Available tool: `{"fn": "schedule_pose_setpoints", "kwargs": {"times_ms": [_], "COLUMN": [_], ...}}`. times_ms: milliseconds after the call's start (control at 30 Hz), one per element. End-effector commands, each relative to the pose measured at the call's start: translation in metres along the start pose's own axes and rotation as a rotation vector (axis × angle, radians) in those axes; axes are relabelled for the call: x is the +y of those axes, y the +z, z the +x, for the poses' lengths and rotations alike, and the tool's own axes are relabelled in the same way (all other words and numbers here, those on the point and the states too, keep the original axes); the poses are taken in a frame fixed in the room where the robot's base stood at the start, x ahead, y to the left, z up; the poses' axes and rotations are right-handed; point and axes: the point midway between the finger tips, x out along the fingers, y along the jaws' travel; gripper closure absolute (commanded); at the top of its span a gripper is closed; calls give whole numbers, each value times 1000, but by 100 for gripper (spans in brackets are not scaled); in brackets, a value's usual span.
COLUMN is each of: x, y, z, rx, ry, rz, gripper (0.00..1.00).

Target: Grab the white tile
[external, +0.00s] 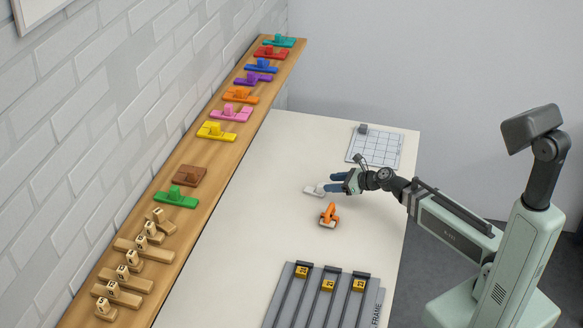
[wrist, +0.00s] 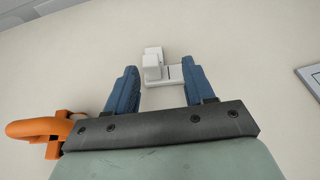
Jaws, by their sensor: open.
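The white tile (external: 314,190) lies on the pale table, a flat plate with a raised block on it. It also shows in the wrist view (wrist: 167,76), just beyond and between my fingertips. My gripper (external: 336,183) is open, its two blue fingers apart, close to the tile. In the wrist view my gripper (wrist: 157,84) has one finger on each side of the tile's near part. I cannot tell whether either finger touches it.
An orange-handled tool (external: 329,215) stands close by; it is at the lower left in the wrist view (wrist: 40,130). A gridded board (external: 376,148) lies at the back and a grey railed frame (external: 322,297) at the front. A wooden shelf (external: 160,224) holds several coloured tiles.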

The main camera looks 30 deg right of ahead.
Motion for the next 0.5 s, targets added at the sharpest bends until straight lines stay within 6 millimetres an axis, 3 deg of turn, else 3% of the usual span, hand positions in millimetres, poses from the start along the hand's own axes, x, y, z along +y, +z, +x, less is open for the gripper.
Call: {"fn": "schedule_pose_setpoints", "kwargs": {"times_ms": [100,500], "x": [11,12], "y": [1,2], "z": [3,31], "rx": [-2,-2], "ry": [7,9], "rz": [37,47], "gripper": [47,47]}}
